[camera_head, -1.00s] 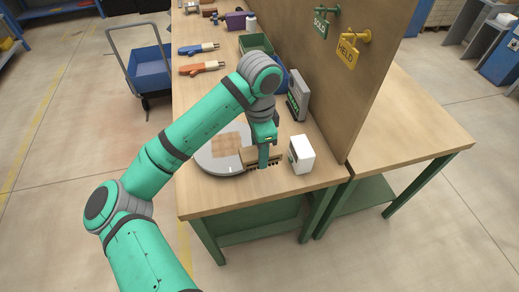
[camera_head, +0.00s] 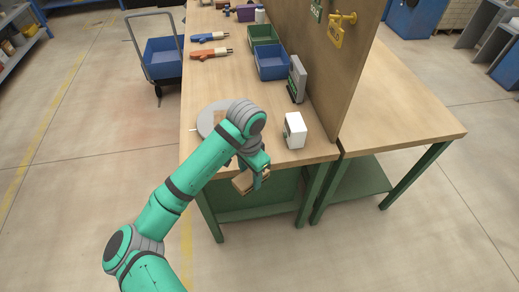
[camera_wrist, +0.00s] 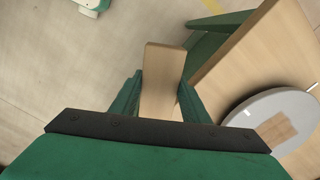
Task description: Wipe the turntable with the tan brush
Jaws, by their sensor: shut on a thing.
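The tan brush (camera_head: 242,185) is in my gripper (camera_head: 259,180), held tilted off the bench's front edge, clear of the turntable. In the wrist view its flat tan back (camera_wrist: 163,78) sits between the two green fingers of my gripper (camera_wrist: 160,97); its bristles are hidden there. The round grey turntable (camera_head: 204,122) is on the front left of the bench, partly covered by my arm. It also shows at the right of the wrist view (camera_wrist: 262,107). A brown patch (camera_wrist: 276,131) lies on its top.
A white box (camera_head: 295,130) and a grey case (camera_head: 297,78) stand right of the turntable, by the upright board (camera_head: 345,70). Blue (camera_head: 272,64) and green (camera_head: 263,36) bins and two tools (camera_head: 210,54) lie farther back. The bench (camera_head: 215,80) has bare room behind the turntable.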

